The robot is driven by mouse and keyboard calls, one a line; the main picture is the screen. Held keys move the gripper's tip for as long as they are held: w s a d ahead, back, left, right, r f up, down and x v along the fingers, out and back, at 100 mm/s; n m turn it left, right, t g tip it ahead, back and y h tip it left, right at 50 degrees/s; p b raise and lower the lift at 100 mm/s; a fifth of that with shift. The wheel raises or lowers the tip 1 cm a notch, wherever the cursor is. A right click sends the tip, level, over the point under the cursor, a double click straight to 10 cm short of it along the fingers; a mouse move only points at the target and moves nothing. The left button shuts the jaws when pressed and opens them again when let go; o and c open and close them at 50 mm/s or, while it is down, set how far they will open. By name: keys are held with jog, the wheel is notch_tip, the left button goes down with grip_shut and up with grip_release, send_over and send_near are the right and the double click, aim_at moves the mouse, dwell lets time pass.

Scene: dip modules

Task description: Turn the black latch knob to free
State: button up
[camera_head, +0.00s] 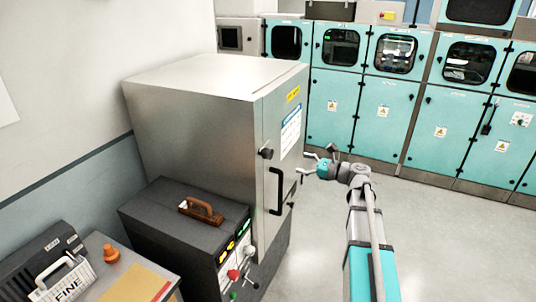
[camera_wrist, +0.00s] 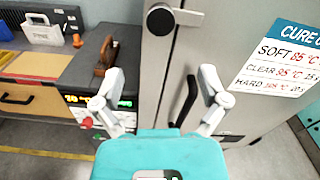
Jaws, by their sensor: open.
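The black latch knob (camera_head: 266,153) sits on the door edge of a grey metal cabinet (camera_head: 195,115), above a black door handle (camera_head: 277,190). In the wrist view the round knob (camera_wrist: 160,19) is at the top middle, with a pale metal piece beside it. The handle (camera_wrist: 184,101) shows lower, between my fingers. My gripper (camera_head: 311,164) is open and empty, out in front of the door and right of the knob in the head view. In the wrist view my fingers (camera_wrist: 162,76) are spread apart below the knob, touching nothing visible.
A dark box (camera_head: 175,222) with a brown handle and coloured controls stands left of the cabinet. A bench (camera_head: 105,250) holds an orange knob-like item. A label (camera_wrist: 290,60) is on the door. Teal machines (camera_head: 400,110) line the back. The floor at right is clear.

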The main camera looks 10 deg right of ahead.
aim_at(271, 155)
jog(key=shift+w+a, duration=0.1)
jog(key=shift+x, duration=6.8)
jog(key=shift+f, duration=0.1)
jog(key=c, duration=1.2)
jog(key=shift+d, duration=0.2)
grip_shut()
jog(key=shift+a, duration=0.3)
